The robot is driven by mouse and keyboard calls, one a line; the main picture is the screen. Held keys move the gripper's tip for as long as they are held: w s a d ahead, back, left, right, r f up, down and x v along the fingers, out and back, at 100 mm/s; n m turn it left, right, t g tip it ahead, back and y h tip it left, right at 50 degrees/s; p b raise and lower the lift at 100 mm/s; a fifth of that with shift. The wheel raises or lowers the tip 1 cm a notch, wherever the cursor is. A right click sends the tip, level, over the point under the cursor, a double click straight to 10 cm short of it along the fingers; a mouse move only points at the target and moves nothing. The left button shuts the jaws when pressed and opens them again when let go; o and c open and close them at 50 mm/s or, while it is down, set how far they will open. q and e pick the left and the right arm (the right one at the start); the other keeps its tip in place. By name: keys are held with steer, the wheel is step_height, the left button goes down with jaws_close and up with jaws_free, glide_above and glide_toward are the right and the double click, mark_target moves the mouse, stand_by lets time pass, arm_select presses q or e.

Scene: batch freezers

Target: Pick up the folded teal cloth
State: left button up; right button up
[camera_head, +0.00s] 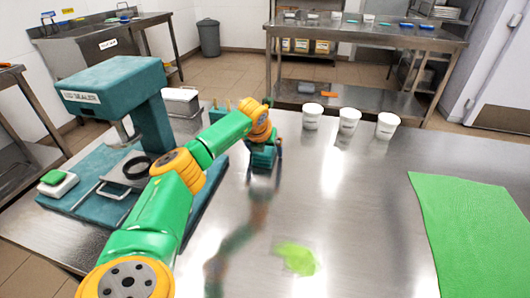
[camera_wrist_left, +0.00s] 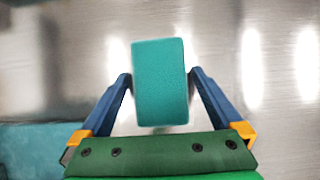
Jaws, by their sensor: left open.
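The folded teal cloth (camera_wrist_left: 160,85) is a thick block with rounded edges. In the left wrist view it stands between the two blue fingers of my left gripper (camera_wrist_left: 160,88). The fingers are open, one on each side of it; whether they touch it is hard to tell. In the head view my left gripper (camera_head: 265,146) points down over the steel table, and the cloth (camera_head: 262,160) shows partly below it. My right gripper is not in view.
A teal sealing machine (camera_head: 130,98) stands left of my left arm. Three white cups (camera_head: 349,121) stand behind and right of the gripper. A green mat (camera_head: 470,230) lies at the right. The steel table's (camera_head: 340,210) middle is mostly clear, with a blurred green patch.

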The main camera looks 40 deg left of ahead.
arm_select(q)
steer(key=shift+c, duration=0.2)
steer(key=c, duration=1.2)
steer(key=shift+r, duration=0.35)
step_height(320, 180, up, 3)
steer(key=shift+r, duration=0.2)
steer(key=v, duration=0.3)
steer(key=s+b+v, duration=0.1)
steer(key=v, duration=0.1)
steer(key=shift+d, duration=0.3)
steer(key=s+d+r+b, duration=0.1)
steer(key=s+d+r, duration=0.3)
steer(key=s, duration=0.5)
steer(key=shift+d+r, duration=0.4)
steer(key=shift+r, duration=0.2)
